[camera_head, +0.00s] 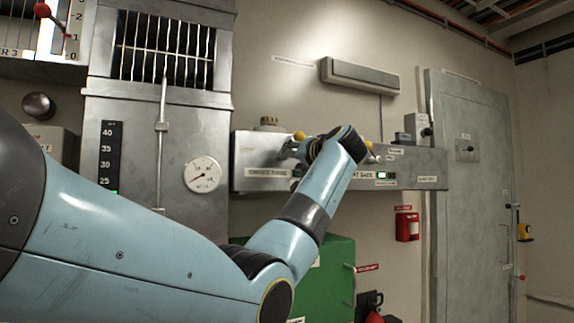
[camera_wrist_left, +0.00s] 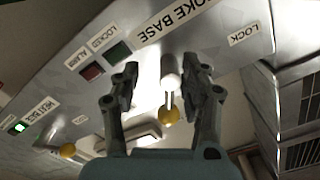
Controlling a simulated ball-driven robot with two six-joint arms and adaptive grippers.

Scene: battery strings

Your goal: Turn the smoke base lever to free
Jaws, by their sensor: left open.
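The smoke base lever (camera_wrist_left: 169,95) is a short pale rod with a yellow ball end on the grey panel below the label ending in "OKE BASE". My left gripper (camera_wrist_left: 163,88) is open, its dark fingers on either side of the lever with visible gaps, not clamped. A LOCK label (camera_wrist_left: 245,33) is on the panel to the right of the lever; I cannot see a FREE label. In the head view the left gripper (camera_head: 289,149) is at the panel's left part, partly hidden by its wrist, near a yellow ball (camera_head: 299,136). My right gripper is not in view.
The long grey panel (camera_head: 415,175) carries a second yellow-ended lever (camera_wrist_left: 68,150) and lit green and dark red lamps. A green cabinet (camera_head: 335,275) stands below. A steel cabinet with a dial (camera_head: 203,175) is at the left. A red box (camera_head: 407,226) hangs near the door.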

